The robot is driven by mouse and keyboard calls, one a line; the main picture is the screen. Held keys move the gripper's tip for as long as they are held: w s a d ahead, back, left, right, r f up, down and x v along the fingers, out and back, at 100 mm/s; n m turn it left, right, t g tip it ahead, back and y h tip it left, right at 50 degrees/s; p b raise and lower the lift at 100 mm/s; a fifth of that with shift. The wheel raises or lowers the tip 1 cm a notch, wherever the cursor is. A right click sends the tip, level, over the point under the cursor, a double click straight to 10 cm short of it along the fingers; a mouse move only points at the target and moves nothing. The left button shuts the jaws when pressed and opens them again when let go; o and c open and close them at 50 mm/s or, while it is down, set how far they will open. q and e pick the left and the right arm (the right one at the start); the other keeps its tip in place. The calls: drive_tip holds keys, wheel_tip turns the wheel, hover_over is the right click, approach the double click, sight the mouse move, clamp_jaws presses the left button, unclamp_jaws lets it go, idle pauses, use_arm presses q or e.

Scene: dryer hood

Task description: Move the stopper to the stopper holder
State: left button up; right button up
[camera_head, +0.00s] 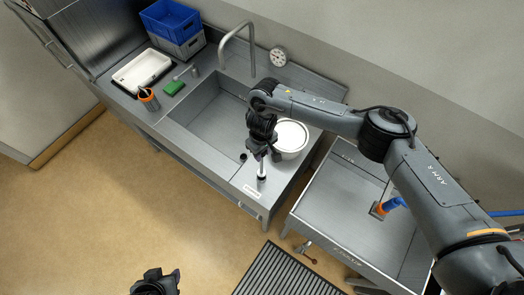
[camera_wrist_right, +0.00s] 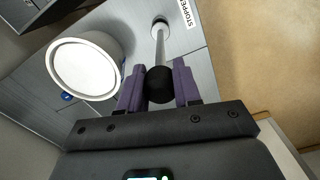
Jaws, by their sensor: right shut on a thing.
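The stopper has a black ball knob, a thin metal rod and a pale round lower end. In the right wrist view the stopper (camera_wrist_right: 160,50) has its knob between the two purple fingers of my right gripper (camera_wrist_right: 160,85), which is shut on it. In the head view the right gripper (camera_head: 263,152) is above the counter right of the sink, with the stopper (camera_head: 262,171) hanging upright below it. The stopper's lower end is close to a white "STOPPER" label (camera_head: 252,191). I cannot tell whether it touches the surface, and no separate holder is clear. My left gripper (camera_head: 157,281) is at the bottom edge, jaws unclear.
A white round container (camera_head: 291,136) stands right beside the right gripper. The sink (camera_head: 207,120) with a tall tap (camera_head: 237,42) is to the left. A white tray (camera_head: 140,70), green sponge (camera_head: 174,88), orange cup (camera_head: 149,99) and blue crate (camera_head: 169,18) are farther left.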

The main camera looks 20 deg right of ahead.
idle(0.4)
drive_tip(key=shift+f, duration=0.6)
drive_tip(key=shift+f+b, duration=0.6)
drive_tip(key=shift+f, duration=0.65)
drive_tip(key=o, duration=1.1)
drive_tip(key=shift+r, duration=0.1)
wheel_tip(320, 180, up, 9)
drive_tip(key=shift+f+p, duration=0.2)
drive_tip(key=shift+p, duration=0.45)
drive_tip(key=shift+r, duration=1.05)
